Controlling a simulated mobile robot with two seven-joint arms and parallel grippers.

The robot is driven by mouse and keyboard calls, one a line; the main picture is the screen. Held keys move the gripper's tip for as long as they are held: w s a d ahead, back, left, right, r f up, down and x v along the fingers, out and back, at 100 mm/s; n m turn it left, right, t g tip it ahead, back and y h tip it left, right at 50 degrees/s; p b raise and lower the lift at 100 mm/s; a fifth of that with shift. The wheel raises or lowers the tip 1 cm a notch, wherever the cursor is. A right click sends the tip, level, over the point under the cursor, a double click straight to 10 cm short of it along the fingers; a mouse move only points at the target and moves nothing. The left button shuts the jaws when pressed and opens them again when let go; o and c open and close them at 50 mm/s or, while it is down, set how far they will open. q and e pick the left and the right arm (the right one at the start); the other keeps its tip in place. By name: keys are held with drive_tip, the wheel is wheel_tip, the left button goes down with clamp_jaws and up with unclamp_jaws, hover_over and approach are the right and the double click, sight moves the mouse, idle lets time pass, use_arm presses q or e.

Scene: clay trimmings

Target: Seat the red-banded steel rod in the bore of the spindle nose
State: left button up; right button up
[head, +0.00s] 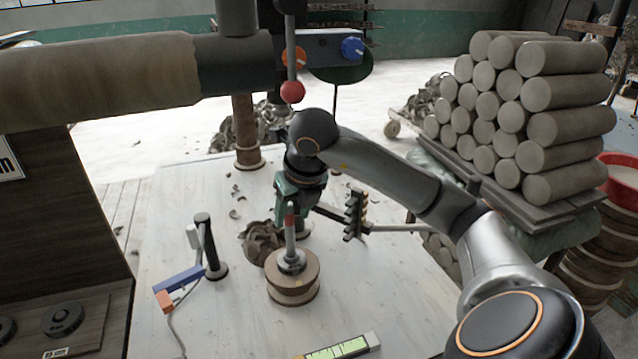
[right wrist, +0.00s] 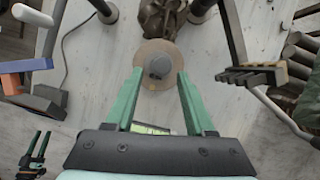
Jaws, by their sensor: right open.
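The red-banded steel rod (head: 291,236) stands upright in the head view, its red band near the top. Its lower end meets the metal spindle nose (head: 292,262) on a round wooden block (head: 292,287); how deep it sits in the bore I cannot tell. My right gripper (head: 298,203) is around or just above the rod's top, with its green fingers apart. In the right wrist view my right gripper (right wrist: 160,80) is open, and a grey round end shows between and beyond its fingertips. A small dark and green shape at lower left there looks like my left gripper (right wrist: 37,150).
Clay trimmings (head: 260,243) lie behind the block. A small dark rack (head: 355,213) stands to the right. Stacked clay logs (head: 563,123) fill the right background.

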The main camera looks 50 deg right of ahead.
use_arm(q)
drive_tip(key=d+f+b, duration=0.1)
drive_tip(key=w+f+b, duration=0.1)
drive_tip(key=b, duration=0.1)
drive_tip(key=shift+w+d+f, duration=0.1)
drive_tip(key=shift+d+f, duration=0.15)
drive_tip(key=shift+d, duration=0.1)
use_arm(e)
drive_tip(key=s+a, duration=0.3)
drive_tip(key=s, duration=0.7)
drive_tip(key=shift+f, duration=0.15)
